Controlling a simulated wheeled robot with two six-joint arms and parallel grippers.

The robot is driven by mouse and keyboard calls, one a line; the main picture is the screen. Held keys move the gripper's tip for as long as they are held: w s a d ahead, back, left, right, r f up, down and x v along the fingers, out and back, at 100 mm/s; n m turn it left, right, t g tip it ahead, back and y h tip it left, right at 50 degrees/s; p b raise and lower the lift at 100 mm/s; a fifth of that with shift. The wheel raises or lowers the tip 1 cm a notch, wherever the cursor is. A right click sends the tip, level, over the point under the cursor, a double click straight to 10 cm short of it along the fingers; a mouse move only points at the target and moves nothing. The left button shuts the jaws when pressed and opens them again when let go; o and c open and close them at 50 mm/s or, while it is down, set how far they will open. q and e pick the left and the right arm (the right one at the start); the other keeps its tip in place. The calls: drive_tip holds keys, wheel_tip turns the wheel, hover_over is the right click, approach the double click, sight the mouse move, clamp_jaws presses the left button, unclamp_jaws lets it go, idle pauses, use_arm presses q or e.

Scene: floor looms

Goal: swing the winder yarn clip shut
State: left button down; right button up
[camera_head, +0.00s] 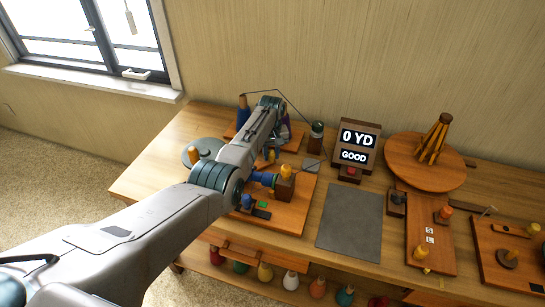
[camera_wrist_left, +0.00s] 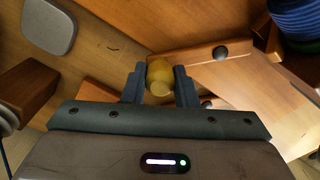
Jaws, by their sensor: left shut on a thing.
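My left gripper (camera_wrist_left: 160,82) is shut on a yellow knob (camera_wrist_left: 160,73) in the left wrist view, one dark finger on each side of it. A wooden bar (camera_wrist_left: 190,60) with a black pivot (camera_wrist_left: 219,52) lies beside the knob; I take it for the yarn clip, but cannot tell how far it is swung. In the head view my left arm reaches over the winder board (camera_head: 293,213), and its fingers are hidden. A blue spool (camera_head: 262,178) and a wooden block (camera_head: 285,189) show on that board.
A display (camera_head: 357,147) reading 0 YD and GOOD stands at the back. A bare grey mat (camera_head: 350,222) lies right of the winder board. A round wooden stand (camera_head: 425,162) and further boards (camera_head: 430,230) fill the right. Coloured cones stand on a lower shelf.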

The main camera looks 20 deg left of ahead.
sight(270, 150)
use_arm(q)
drive_tip(key=shift+w+a+r+n, duration=0.15)
drive_tip(key=shift+n, duration=0.15)
drive_tip(key=c, duration=1.1)
unclamp_jaws()
drive_tip(key=shift+c, duration=0.2)
drive_tip(key=shift+r, duration=0.1)
wheel_tip(270, 150, up, 9)
drive_tip(key=shift+r+b, duration=0.2)
drive_tip(key=shift+b, duration=0.3)
drive_tip(key=shift+r, duration=0.5)
